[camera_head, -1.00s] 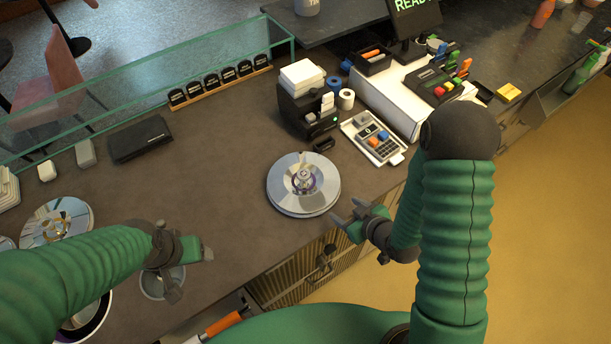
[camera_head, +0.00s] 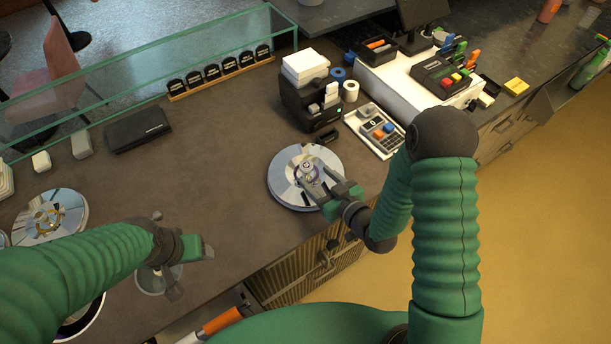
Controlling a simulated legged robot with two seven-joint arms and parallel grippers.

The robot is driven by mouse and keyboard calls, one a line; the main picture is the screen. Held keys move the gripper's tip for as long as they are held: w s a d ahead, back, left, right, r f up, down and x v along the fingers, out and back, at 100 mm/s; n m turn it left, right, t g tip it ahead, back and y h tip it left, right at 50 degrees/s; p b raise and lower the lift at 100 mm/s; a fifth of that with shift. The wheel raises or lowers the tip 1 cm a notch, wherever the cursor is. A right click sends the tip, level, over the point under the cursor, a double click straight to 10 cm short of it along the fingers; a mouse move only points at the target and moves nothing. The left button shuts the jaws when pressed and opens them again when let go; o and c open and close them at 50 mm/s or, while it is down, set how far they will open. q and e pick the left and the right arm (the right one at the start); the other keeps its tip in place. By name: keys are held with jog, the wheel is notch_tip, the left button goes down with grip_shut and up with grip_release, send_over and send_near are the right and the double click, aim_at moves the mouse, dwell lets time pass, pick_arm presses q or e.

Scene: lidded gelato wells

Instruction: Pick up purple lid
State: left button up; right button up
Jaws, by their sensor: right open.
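A round, shiny lid (camera_head: 289,168) with a small knob and a purple ring at its middle lies on the dark counter. It looks like the purple lid. My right gripper (camera_head: 322,183) is open, and its fingers reach over the lid's near right part beside the knob. The fingers hide some of the lid, and I cannot tell whether they touch the knob. My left gripper (camera_head: 190,268) is at the lower left, over the counter's near edge and away from this lid. Its fingers are seen at an angle, so its opening is unclear.
Another shiny round lid (camera_head: 50,215) lies at the left. A metal cup (camera_head: 153,280) is under my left gripper. A glass guard (camera_head: 130,83) lines the back. The counter's middle is clear.

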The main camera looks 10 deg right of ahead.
aim_at(309, 168)
jog(key=p+x, duration=0.1)
jog(key=x, duration=0.1)
jog(key=p+x, duration=0.1)
jog(key=x, duration=0.1)
jog(key=shift+w+d+r, duration=0.2)
jog(key=shift+w+a+f, duration=0.1)
jog(key=shift+w+f, duration=0.2)
jog(key=shift+w, duration=0.1)
jog(key=shift+a, duration=0.1)
jog(key=c, duration=0.6)
grip_shut()
jog(key=shift+r, duration=0.1)
